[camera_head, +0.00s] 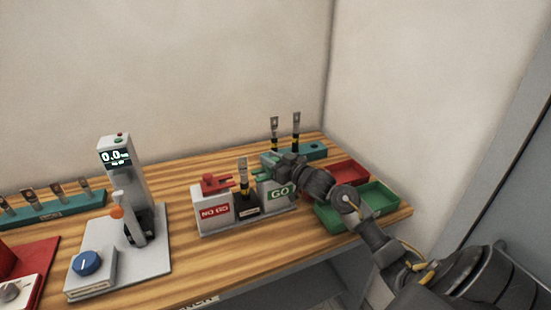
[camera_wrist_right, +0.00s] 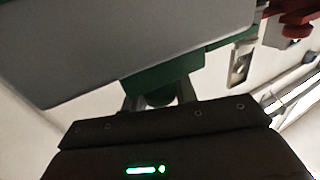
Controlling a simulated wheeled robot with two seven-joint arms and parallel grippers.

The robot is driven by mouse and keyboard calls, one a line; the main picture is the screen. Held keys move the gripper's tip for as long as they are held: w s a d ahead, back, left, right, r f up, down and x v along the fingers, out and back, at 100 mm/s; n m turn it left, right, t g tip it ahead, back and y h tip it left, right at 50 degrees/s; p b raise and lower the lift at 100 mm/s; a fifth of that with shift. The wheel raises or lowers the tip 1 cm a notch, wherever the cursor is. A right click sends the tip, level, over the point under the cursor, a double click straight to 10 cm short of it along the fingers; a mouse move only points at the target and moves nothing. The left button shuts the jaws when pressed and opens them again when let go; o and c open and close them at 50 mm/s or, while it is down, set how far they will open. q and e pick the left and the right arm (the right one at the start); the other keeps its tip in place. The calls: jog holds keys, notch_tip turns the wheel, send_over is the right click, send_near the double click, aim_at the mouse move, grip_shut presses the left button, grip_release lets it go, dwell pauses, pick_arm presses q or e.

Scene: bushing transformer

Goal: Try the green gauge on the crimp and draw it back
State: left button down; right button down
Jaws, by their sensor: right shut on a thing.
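My right gripper (camera_head: 284,164) is shut on the green gauge (camera_head: 268,157), at the top of the white GO block (camera_head: 266,193). In the right wrist view the green gauge (camera_wrist_right: 165,76) shows between my fingers, beside a large grey body that hides part of it. The crimp lug (camera_head: 242,170) stands upright in a dark holder (camera_head: 247,205), between the GO block and the white NO GO block (camera_head: 213,212). The green gauge's tip is near the lug; I cannot tell whether they touch. My left gripper is out of view.
The red gauge (camera_head: 215,183) sits on the NO GO block. A red tray (camera_head: 347,173) and a green tray (camera_head: 372,199) lie at the right. Two lugs stand in a teal rack (camera_head: 315,150) behind. A grey tester (camera_head: 122,170) stands at the left.

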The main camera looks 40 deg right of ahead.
jog(key=shift+d, duration=0.2)
jog(key=c, duration=1.4)
grip_release()
jog(key=shift+d, duration=0.1)
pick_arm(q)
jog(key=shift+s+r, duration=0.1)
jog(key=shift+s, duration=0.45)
pick_arm(e)
jog(key=shift+s, duration=0.1)
